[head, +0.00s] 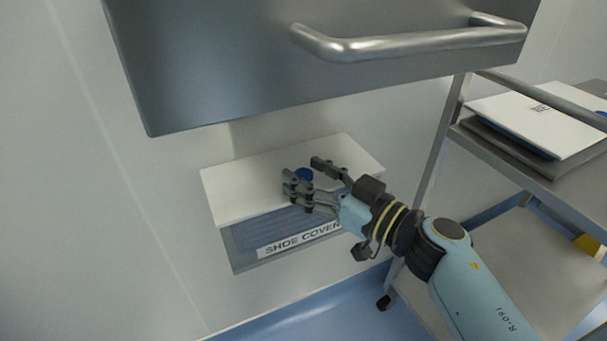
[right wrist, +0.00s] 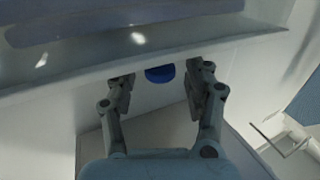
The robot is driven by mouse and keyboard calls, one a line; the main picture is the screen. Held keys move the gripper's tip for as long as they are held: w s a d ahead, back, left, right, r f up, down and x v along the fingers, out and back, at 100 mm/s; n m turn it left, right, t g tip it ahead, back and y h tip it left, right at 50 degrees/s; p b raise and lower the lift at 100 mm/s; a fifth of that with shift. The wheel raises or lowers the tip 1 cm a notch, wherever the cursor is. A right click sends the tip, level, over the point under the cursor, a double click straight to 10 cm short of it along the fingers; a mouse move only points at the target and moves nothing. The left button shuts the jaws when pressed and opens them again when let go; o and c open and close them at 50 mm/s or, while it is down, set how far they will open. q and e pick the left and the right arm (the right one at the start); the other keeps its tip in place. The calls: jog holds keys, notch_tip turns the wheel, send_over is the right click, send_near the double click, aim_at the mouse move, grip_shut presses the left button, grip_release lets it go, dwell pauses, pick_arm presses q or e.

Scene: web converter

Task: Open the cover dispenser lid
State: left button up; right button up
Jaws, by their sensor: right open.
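The shoe cover dispenser (head: 240,249) is mounted low on the wall, with a "SHOE COVER" label on its front. Its white lid (head: 245,188) lies over the top, and blue covers show through the front. A round blue knob (head: 304,174) sits on the lid. My right gripper (head: 304,170) is open at the knob, its fingers on either side of it. In the right wrist view the blue knob (right wrist: 160,74) shows between the two open fingertips (right wrist: 160,85), with a gap on each side. My left gripper is not in view.
A steel cabinet with a bar handle (head: 420,45) hangs above the dispenser. Blue floor (head: 310,315) shows below. The wall at left is clear.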

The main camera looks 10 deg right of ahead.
jog(key=shift+w+a, duration=0.45)
jog(key=shift+w, duration=0.1)
grip_shut()
